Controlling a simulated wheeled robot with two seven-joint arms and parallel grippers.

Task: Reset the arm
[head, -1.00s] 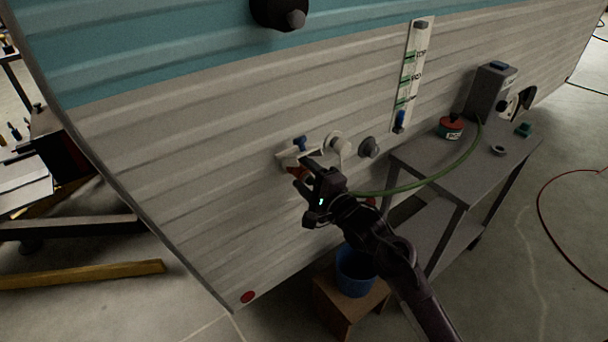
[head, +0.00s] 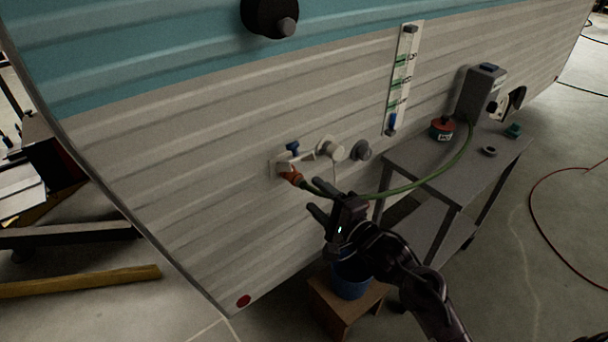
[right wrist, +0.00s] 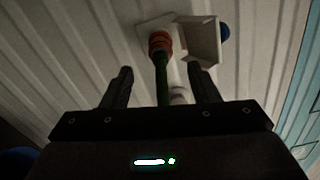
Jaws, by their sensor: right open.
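My right gripper (head: 322,202) is open and empty, in front of the camper wall, to the lower right of the water inlet. In the right wrist view its two fingers (right wrist: 160,88) are spread, with the inlet beyond them. A green hose (head: 420,184) ends in an orange connector (head: 290,174) at the white inlet housing (head: 277,165). The connector also shows in the right wrist view (right wrist: 160,42), with the open white inlet flap (right wrist: 198,42) beside it. My left gripper is not in view.
A grey side table (head: 412,157) stands at right with a red-and-green can (head: 443,130) and a grey box (head: 482,93). A blue bucket (head: 350,282) sits on a wooden stool (head: 330,305) below my right arm. A white level gauge (head: 402,80) is on the wall.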

